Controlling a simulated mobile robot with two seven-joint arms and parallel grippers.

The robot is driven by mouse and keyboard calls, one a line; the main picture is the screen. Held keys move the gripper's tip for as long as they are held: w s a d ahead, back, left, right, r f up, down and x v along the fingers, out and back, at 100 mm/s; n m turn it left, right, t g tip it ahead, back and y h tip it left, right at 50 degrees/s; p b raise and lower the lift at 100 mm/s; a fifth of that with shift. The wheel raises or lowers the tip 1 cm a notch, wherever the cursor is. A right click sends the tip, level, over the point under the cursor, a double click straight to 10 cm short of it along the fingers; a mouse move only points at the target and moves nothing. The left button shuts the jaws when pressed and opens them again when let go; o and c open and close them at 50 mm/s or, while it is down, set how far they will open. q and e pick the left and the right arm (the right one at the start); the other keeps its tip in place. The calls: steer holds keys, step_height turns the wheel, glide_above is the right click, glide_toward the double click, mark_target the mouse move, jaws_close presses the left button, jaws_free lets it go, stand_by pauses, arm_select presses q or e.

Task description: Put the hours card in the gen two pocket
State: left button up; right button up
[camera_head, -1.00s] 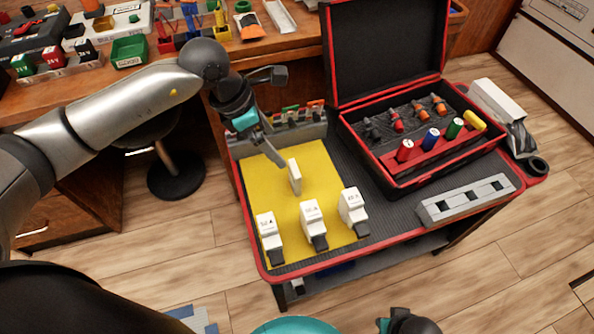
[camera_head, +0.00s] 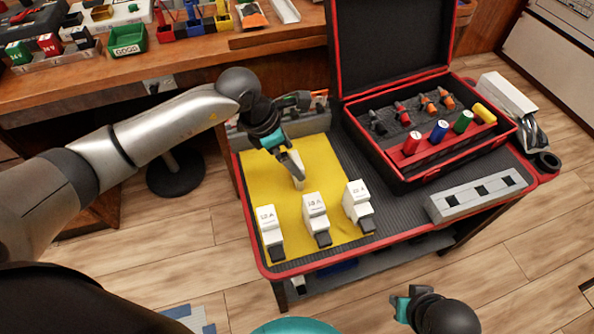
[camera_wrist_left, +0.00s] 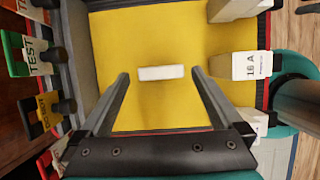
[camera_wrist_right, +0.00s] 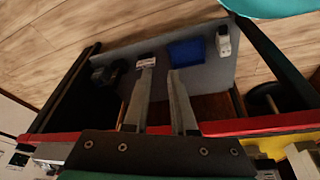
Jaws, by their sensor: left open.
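My left gripper (camera_head: 292,168) is open above the yellow mat (camera_head: 262,185). A small plain white upright block (camera_head: 299,184) is just below its fingers. In the left wrist view the block (camera_wrist_left: 161,73) lies between and slightly beyond the fingertips (camera_wrist_left: 160,75), with a gap on each side. I cannot read any marking on it. I cannot make out a card marked hours or a pocket marked gen two. My right gripper (camera_wrist_right: 162,75) is open and empty, low beside the cart; it also shows in the head view (camera_head: 408,300).
Three white breakers (camera_head: 315,215) stand along the mat's front. A grey rack with coloured tags, one reading TEST (camera_wrist_left: 30,55), is behind the mat. An open black case (camera_head: 400,165) with coloured cylinders and a grey slotted rail (camera_head: 478,196) are right.

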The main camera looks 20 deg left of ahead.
arm_select(q)
steer(key=b+x, duration=0.1)
steer(key=x, duration=0.1)
steer(key=shift+s+f, duration=0.1)
steer(key=shift+f, duration=0.3)
steer(key=shift+d+f+b, duration=0.3)
steer(key=shift+f+b, duration=0.1)
steer(key=shift+f, duration=0.2)
arm_select(e)
steer(key=shift+t, duration=0.3)
steer(key=shift+w+r, duration=0.2)
steer(key=shift+r, duration=2.1)
arm_select(q)
steer(key=c, duration=1.5)
steer(key=shift+r, duration=0.15)
